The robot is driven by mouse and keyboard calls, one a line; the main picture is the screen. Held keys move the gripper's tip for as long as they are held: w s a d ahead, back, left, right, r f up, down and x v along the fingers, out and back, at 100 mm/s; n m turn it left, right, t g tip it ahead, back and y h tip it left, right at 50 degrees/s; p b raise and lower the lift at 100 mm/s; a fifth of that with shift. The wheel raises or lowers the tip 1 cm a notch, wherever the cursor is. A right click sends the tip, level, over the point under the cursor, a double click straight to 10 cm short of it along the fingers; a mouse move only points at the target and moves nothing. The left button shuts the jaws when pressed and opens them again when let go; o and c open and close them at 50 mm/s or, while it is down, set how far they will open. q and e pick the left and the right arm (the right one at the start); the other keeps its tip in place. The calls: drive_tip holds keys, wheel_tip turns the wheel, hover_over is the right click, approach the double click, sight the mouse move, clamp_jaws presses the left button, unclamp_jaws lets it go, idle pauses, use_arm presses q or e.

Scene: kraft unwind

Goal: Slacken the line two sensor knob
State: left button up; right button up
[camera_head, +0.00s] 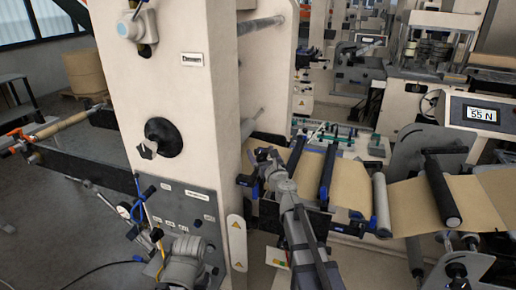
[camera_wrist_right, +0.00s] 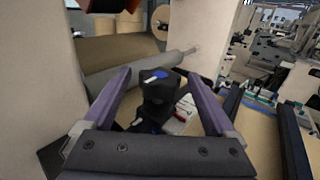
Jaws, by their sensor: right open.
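My right gripper (camera_head: 266,160) reaches up from the bottom of the head view to beside the cream machine column, above the kraft web. In the right wrist view its two purple fingers (camera_wrist_right: 158,77) are open and spread apart. A black knob-like part with a blue mark on top (camera_wrist_right: 157,92) shows between and beyond the fingers; no contact is visible. I cannot tell for certain that it is the line two sensor knob. A different black knob (camera_head: 163,137) is on the column's front face.
The cream column (camera_head: 208,110) stands close left of my right arm. Brown kraft web (camera_head: 408,205) runs over rollers on the right, near a dark roller (camera_head: 442,190). A display (camera_head: 481,114) reads 55 N. A grey roller (camera_wrist_right: 135,78) lies beyond the fingers.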

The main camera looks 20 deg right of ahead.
drive_tip(key=w, duration=0.4)
drive_tip(key=shift+a, duration=0.1)
drive_tip(key=shift+c, duration=0.3)
drive_tip(key=c, duration=1.3)
